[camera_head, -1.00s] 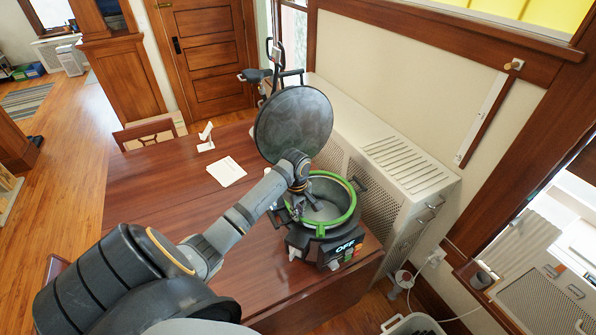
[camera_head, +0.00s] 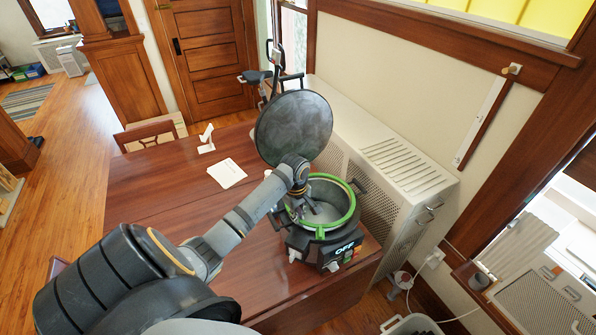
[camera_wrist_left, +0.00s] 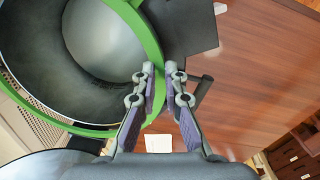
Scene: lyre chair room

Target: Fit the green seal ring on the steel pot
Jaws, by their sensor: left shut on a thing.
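The green seal ring (camera_head: 346,220) lies around the top rim of the steel pot (camera_head: 329,192); I cannot tell whether it is fully seated. The pot's grey inside also shows in the left wrist view (camera_wrist_left: 100,40). My left gripper (camera_head: 297,208) is at the ring's left side in the head view. In the left wrist view its fingers (camera_wrist_left: 157,75) are on either side of the green ring (camera_wrist_left: 152,42), shut on it. They hide part of the ring. My right gripper is not in view.
A round dark lid (camera_head: 293,127) stands upright behind the pot. The pot's dark base (camera_head: 322,250) has an "OFF" display. The wooden table (camera_head: 150,200) is mostly clear at left, with a white card (camera_head: 227,173). A white radiator cover (camera_head: 400,165) stands close at right.

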